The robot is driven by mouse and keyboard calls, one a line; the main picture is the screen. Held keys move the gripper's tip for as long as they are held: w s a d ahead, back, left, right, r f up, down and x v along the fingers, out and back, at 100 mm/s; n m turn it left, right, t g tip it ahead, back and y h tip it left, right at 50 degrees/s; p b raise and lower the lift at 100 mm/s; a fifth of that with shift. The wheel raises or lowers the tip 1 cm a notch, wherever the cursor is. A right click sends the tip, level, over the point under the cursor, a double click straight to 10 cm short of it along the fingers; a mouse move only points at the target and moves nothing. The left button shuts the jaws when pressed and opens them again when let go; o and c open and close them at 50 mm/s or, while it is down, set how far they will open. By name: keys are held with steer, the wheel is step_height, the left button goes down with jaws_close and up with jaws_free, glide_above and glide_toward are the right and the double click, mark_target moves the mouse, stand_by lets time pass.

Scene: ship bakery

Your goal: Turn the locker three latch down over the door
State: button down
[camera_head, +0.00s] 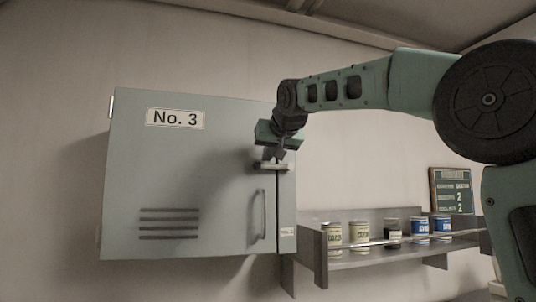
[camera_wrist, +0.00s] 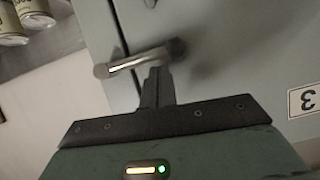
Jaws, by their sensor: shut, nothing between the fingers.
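The grey-green locker (camera_head: 200,190) with a "No. 3" plate (camera_head: 175,118) hangs on the wall, its door shut. Its latch (camera_head: 284,167) is a short metal bar near the door's right edge. It lies about level across the seam between door and frame. In the wrist view, the latch (camera_wrist: 125,63) crosses the dark seam, with a thicker round end on the door side. My gripper (camera_head: 277,155) points down just above the latch. Its fingers (camera_wrist: 157,78) are together and empty, close against the bar. I cannot tell whether they touch it.
A vertical door handle (camera_head: 262,214) sits below the latch. A metal shelf (camera_head: 365,259) with several cans (camera_head: 359,235) is to the lower right, and a dark sign (camera_head: 452,191) hangs behind it. The wall above the locker is clear.

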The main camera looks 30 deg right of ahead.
steer(key=shift+a+f, duration=0.1)
steer(key=shift+f, duration=0.1)
stand_by(0.6)
steer(key=s+a+r, duration=0.1)
steer(key=s+r, duration=0.7)
steer(key=shift+a, duration=0.35)
stand_by(0.5)
